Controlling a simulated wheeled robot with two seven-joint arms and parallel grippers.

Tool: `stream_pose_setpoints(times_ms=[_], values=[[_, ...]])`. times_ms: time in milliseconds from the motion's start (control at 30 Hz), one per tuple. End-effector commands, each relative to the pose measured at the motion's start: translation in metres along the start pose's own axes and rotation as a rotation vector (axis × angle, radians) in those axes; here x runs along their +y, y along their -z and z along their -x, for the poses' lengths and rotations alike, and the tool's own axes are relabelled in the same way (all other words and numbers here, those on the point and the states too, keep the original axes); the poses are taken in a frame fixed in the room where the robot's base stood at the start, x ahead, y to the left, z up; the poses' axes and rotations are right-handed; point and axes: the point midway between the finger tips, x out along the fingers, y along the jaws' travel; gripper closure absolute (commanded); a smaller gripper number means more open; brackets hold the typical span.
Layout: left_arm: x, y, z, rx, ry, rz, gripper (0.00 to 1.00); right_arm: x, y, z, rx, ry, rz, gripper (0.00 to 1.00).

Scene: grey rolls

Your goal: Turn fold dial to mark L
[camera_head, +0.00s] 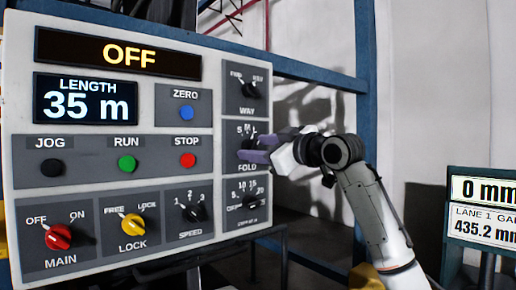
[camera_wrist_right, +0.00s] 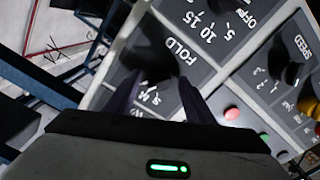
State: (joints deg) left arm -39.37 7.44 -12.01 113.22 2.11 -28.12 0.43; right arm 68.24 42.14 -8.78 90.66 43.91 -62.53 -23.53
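The black fold dial (camera_head: 246,143) is on the right column of the control panel, between the way dial and a lower dial. My right gripper (camera_head: 256,150) is at the fold dial with its purple fingers, which partly hide it and its marks. In the right wrist view the dark fold dial (camera_wrist_right: 152,58) lies between the tips of my right gripper (camera_wrist_right: 160,80). The fingers stand apart, one on each side; I cannot tell whether they touch it. S and M marks show there; the dial's pointer is too dark to read. My left gripper is not in view.
The way dial (camera_head: 248,90) is just above, and the lower dial (camera_head: 250,198) just below. The red stop button (camera_head: 187,160) and speed dial (camera_head: 195,211) are to the left. The display (camera_head: 118,54) reads OFF. A blue frame post (camera_head: 365,60) stands behind my right arm.

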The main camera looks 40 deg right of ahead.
Motion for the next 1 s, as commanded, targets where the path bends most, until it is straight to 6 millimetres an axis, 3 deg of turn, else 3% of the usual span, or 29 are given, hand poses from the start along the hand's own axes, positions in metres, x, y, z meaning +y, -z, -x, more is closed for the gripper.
stream_pose_setpoints(times_ms=[333,700,1000], values=[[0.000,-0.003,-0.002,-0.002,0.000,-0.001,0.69,0.000,-0.001,0.010,-0.001,-0.002,0.002,0.51],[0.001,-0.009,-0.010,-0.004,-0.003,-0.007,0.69,-0.001,-0.002,0.079,-0.001,-0.002,0.005,0.51],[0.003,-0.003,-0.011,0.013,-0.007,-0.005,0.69,0.000,0.000,0.103,0.000,0.000,0.001,0.51]])
